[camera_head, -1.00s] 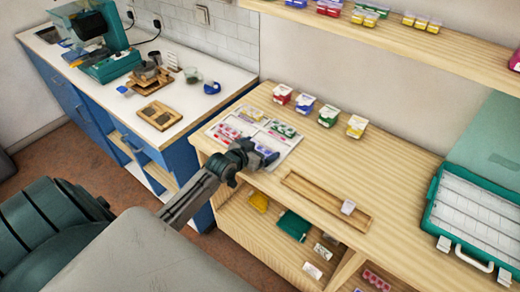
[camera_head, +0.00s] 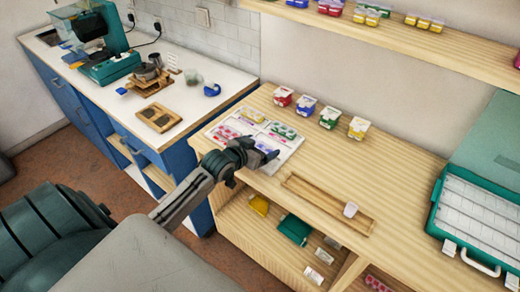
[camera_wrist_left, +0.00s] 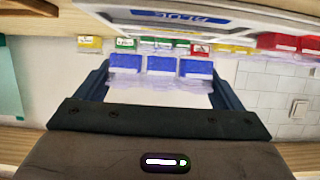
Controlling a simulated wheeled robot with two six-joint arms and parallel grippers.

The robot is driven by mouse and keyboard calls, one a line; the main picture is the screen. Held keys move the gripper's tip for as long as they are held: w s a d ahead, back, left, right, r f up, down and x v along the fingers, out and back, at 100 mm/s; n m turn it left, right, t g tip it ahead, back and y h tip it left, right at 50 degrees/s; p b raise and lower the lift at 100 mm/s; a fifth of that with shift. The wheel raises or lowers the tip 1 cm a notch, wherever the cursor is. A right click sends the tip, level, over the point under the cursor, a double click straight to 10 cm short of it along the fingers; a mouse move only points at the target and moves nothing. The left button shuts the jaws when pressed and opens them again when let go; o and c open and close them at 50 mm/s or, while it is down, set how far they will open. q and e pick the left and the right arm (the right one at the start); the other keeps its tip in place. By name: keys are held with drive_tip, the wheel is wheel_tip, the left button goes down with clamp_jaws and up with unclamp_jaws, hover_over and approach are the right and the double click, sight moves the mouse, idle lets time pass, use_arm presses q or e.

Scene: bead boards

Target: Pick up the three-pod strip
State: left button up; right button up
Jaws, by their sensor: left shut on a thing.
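The three-pod strip (camera_wrist_left: 180,66) has blue lids and clear pods, and lies between the two fingers of my left gripper (camera_wrist_left: 162,77) in the left wrist view. The gripper is shut on it. In the head view my left gripper (camera_head: 266,157) is over the front right part of a white sectioned tray (camera_head: 294,150); the held strip is too small and covered to make out there. A panel labelled BLUE (camera_wrist_left: 190,18) appears upside down beyond the strip in the wrist view. My right gripper is not in view.
Several small boxes with coloured labels, one of them yellow (camera_head: 358,128), stand behind the tray. A green open case (camera_head: 436,219) is further right. A wall shelf (camera_head: 420,45) hangs above.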

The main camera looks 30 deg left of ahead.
sight(260, 148)
use_arm(q)
drive_tip(key=s+d+r+b, duration=0.1)
drive_tip(key=s+d+b, duration=0.2)
drive_tip(key=s+d, duration=0.6)
drive_tip(key=w+d+r+n+y, duration=0.1)
drive_tip(key=w+d+r, duration=0.5)
drive_tip(key=s+a+f+h, duration=0.1)
drive_tip(key=s+a+f, duration=0.4)
drive_tip(key=s+a, duration=0.2)
drive_tip(key=shift+s+a+f+m, duration=0.15)
drive_tip(key=shift+s+f+m, duration=0.2)
drive_tip(key=shift+s, duration=0.65)
drive_tip(key=shift+r, duration=0.1)
